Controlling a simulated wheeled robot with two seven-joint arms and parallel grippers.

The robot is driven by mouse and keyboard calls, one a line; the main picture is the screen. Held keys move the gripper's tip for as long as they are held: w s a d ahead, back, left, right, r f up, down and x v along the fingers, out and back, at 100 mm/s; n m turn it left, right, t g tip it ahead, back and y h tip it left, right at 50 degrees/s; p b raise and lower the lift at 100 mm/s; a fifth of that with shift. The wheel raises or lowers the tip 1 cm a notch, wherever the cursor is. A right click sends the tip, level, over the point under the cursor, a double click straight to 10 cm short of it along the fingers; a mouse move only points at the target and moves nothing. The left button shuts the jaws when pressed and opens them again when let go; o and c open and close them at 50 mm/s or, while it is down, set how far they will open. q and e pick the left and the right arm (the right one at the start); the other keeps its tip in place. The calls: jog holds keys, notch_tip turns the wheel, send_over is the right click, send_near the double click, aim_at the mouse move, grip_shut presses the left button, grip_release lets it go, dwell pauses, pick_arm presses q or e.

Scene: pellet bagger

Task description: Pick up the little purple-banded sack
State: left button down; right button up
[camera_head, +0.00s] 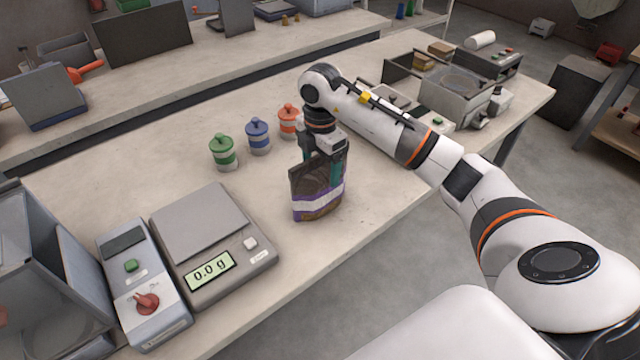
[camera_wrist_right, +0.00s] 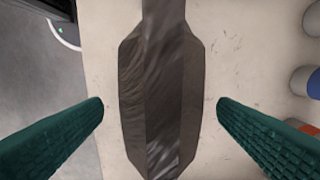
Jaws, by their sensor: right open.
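The little purple-banded sack (camera_head: 318,195) stands upright on the bench near its front edge, dark with a purple and white band. In the right wrist view, the sack's dark top (camera_wrist_right: 160,90) lies between my two green fingers, with a gap on each side. My right gripper (camera_head: 322,172) is open around the upper part of the sack, pointing down; in the wrist view its fingers (camera_wrist_right: 160,115) touch nothing. The fingers partly hide the sack in the head view. My left gripper is in neither view.
A scale (camera_head: 205,225) reading 0.0 g and a control box (camera_head: 130,265) with a red knob stand left of the sack. Green (camera_head: 223,153), blue (camera_head: 258,136) and orange (camera_head: 288,120) lidded jars stand behind it. The bench (camera_head: 365,215) is bare right around the sack.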

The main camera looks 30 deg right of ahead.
jog(key=shift+f, duration=0.9)
jog(key=shift+c, duration=0.3)
